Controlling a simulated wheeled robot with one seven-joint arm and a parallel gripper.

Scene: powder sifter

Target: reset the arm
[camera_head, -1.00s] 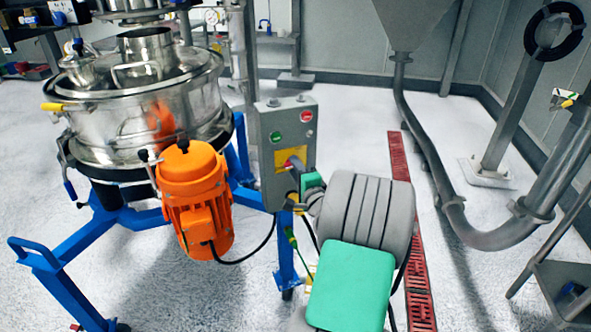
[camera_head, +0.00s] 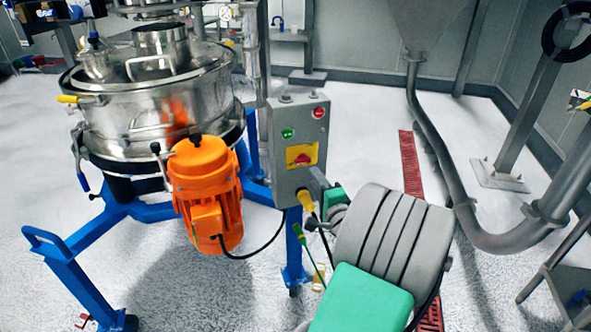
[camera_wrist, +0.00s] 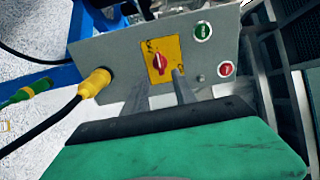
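My gripper (camera_wrist: 164,84) shows in the wrist view as two grey fingers with a narrow gap between them; nothing is held. It points at a grey control box (camera_head: 293,121). On the box, a red rotary knob (camera_wrist: 160,63) sits on a yellow plate (camera_wrist: 152,48) just beyond the fingertips, and I see no contact. In the head view the gripper (camera_head: 314,180) is just right of and below the red knob (camera_head: 301,158). My grey and green arm links fill the lower right there.
A steel sifter (camera_head: 158,115) with an orange motor (camera_head: 207,193) stands on a blue frame (camera_head: 75,280) at the left. A yellow cable plug (camera_wrist: 95,83) enters the box. A grey pipe (camera_head: 437,140) and red floor grate (camera_head: 410,165) are at the right.

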